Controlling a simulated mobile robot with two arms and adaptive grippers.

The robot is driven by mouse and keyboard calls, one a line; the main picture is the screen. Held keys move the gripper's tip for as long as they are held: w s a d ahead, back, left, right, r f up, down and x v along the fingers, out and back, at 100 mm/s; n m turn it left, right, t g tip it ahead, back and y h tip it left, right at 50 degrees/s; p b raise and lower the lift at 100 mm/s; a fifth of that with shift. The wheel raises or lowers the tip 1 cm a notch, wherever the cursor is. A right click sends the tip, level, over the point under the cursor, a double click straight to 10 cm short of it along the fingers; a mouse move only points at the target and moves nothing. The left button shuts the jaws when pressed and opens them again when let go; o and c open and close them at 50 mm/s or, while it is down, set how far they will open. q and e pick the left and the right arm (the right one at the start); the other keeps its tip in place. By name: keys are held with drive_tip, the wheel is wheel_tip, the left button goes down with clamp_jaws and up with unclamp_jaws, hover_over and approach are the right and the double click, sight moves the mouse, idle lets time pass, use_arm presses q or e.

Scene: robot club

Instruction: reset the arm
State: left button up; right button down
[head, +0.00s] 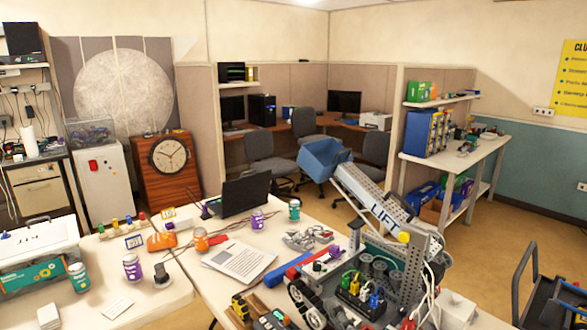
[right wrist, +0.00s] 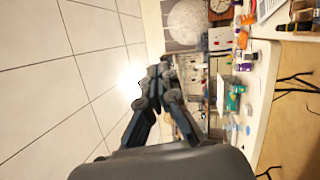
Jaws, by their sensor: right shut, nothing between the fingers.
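My right gripper (right wrist: 163,78) shows in the right wrist view, its dark fingers together and nothing between them. It is in the air with the ceiling to its left and the room, turned on its side, to its right. It touches nothing that I can see. I cannot make out either gripper in the head view. My left gripper is not in view.
Crowded worktables fill the front, with a laptop (head: 240,196), papers (head: 239,259), several jars and a white-lidded box (head: 38,245). A tall metal robot with a LIFT arm (head: 385,208) stands at the right. Open floor (head: 505,225) lies beyond.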

drive_tip(key=s+d+f+m+g+h, duration=0.6)
drive_tip(key=d+f+m+h, duration=0.4)
drive_tip(key=f+m, duration=0.4)
drive_tip(key=s+d+f+m+g+y, duration=0.1)
drive_tip(key=s+f+m+g, duration=0.35)
drive_tip(key=s, duration=0.65)
drive_tip(key=s+d+f+m+g+y, duration=0.15)
drive_tip(key=s+f+m+g, duration=0.3)
drive_tip(key=s, duration=0.55)
wheel_tip(320, 180, down, 28)
drive_tip(key=n+g+b, duration=0.1)
drive_tip(key=b, duration=0.2)
drive_tip(key=s+d+f+g+h+b, duration=0.1)
drive_tip(key=s+d+f+b, duration=0.2)
drive_tip(key=s+f, duration=1.5)
wheel_tip(320, 180, down, 2)
drive_tip(key=shift+d+f, duration=0.15)
drive_tip(key=shift+f, duration=0.1)
